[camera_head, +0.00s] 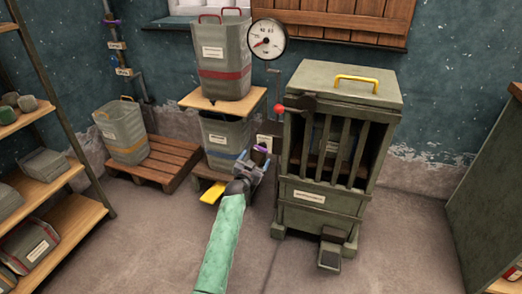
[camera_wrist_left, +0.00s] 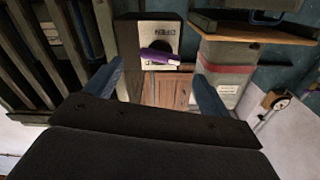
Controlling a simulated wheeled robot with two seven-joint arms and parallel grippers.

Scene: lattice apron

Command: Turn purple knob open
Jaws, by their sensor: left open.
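The purple knob (camera_wrist_left: 157,56), with a pale end, is mounted on the front of a small dark box (camera_wrist_left: 124,45) with a white lettered plate (camera_wrist_left: 160,32). The lettering appears upside down in the left wrist view. In the head view the knob (camera_head: 262,149) shows just beyond my left gripper (camera_head: 256,164). My left gripper is open, its two blue-grey fingers (camera_wrist_left: 157,72) on either side of the knob's line, with nothing held. The knob lies between and beyond the fingertips, seemingly apart from them. My right gripper is not in view.
A grey-green barred cabinet (camera_head: 320,195) with a red-tipped lever (camera_head: 280,109) stands close right of my left gripper. Stacked bins (camera_head: 222,60) stand behind and left. A round gauge (camera_head: 267,39) is on the wall. A shelf (camera_head: 60,188) is at left; floor in front is clear.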

